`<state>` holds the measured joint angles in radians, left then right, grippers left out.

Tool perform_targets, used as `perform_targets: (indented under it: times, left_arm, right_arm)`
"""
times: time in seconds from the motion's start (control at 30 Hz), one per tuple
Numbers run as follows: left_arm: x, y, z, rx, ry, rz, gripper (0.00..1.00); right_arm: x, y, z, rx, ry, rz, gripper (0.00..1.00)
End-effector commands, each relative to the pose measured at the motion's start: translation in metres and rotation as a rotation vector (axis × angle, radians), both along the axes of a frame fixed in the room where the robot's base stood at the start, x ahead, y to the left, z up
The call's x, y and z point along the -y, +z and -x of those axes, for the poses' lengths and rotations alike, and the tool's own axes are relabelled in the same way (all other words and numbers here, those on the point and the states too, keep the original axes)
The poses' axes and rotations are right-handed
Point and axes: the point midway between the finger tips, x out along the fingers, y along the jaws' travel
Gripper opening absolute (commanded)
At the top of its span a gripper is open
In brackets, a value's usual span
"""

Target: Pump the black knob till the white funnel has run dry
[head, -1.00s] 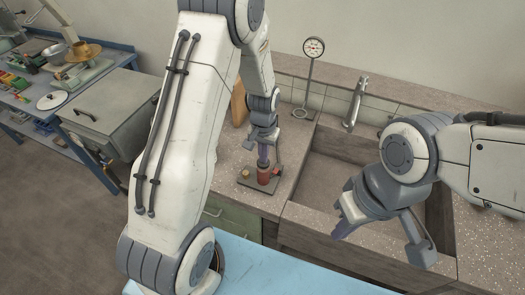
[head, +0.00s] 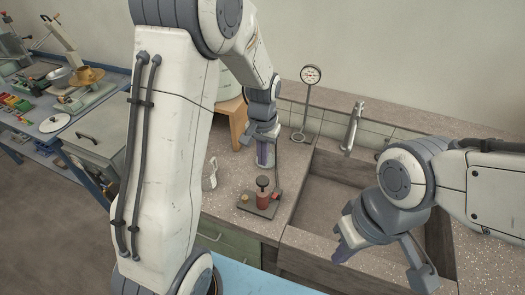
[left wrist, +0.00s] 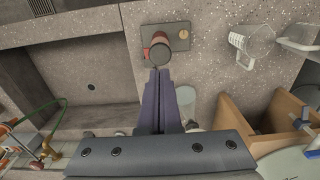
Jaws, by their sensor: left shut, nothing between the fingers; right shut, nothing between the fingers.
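The pump stands on a dark base plate (head: 266,212) on the speckled counter. Its red body (head: 263,199) carries the black knob (head: 262,181), raised on a stem. In the left wrist view the knob (left wrist: 155,53) shows as a dark disc just beyond my fingertips. My left gripper (head: 265,164) is shut and empty, behind and above the knob, apart from it. My right gripper (head: 340,252) is shut and empty over the sink's front edge. I cannot clearly make out the white funnel; a pale round vessel (head: 230,78) on the wooden stand (head: 237,125) is partly hidden by my left arm.
The stone sink (head: 330,185) with its tap (head: 352,128) lies right of the pump. A round dial gauge (head: 311,75) stands on a pole behind. A white-framed beaker (left wrist: 250,42) stands on the counter.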

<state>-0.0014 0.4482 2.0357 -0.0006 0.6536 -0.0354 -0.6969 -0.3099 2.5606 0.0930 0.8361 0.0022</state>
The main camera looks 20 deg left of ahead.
Motion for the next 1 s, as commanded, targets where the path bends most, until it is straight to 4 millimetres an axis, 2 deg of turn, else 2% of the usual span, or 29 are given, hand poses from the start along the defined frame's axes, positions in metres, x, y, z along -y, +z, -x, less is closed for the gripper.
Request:
perform_targets:
  times: [0.13, 0.3, 1.0]
  left_arm:
    - [0.0, 0.02, -0.001, 0.004, 0.0, 0.0, 0.0]
    - [0.0, 0.029, 0.0, 0.001, 0.0, 0.0, 0.0]
    - [0.0, 0.029, 0.0, 0.001, 0.0, 0.0, 0.0]
  right_arm:
    - [0.0, -0.005, 0.0, 0.001, 0.0, -0.001, 0.0]
    - [0.0, -0.005, 0.0, 0.001, 0.001, -0.001, 0.0]
    - [0.0, -0.005, 0.0, 0.001, 0.001, -0.001, 0.0]
